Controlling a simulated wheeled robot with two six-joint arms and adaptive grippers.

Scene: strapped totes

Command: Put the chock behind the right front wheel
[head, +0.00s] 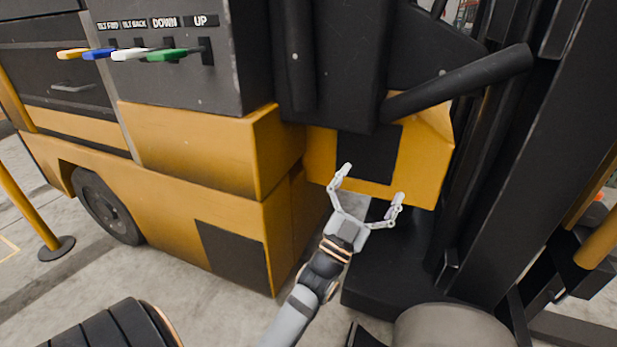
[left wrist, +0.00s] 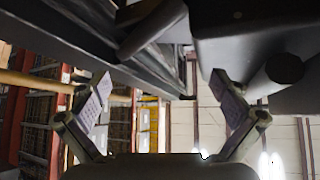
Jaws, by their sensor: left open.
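I cannot make out a chock in either view. A dark wheel (head: 105,205) shows under the left part of the yellow and black truck (head: 165,200); I cannot tell which wheel it is. No other wheel is clearly visible. My left gripper (head: 373,183) is open and empty, its fingers spread in front of a yellow part with a dark panel (head: 428,160). I cannot tell whether it touches that part. The left wrist view shows the open fingers (left wrist: 160,78) with nothing between them. My right gripper is not in view.
Coloured levers (head: 135,54) stick out of the dark control panel (head: 180,75). A thick black bar (head: 460,82) and a dark upright mast (head: 535,130) stand right of the gripper. A yellow post (head: 28,205) stands at left. Bare concrete (head: 175,280) lies in front of the truck.

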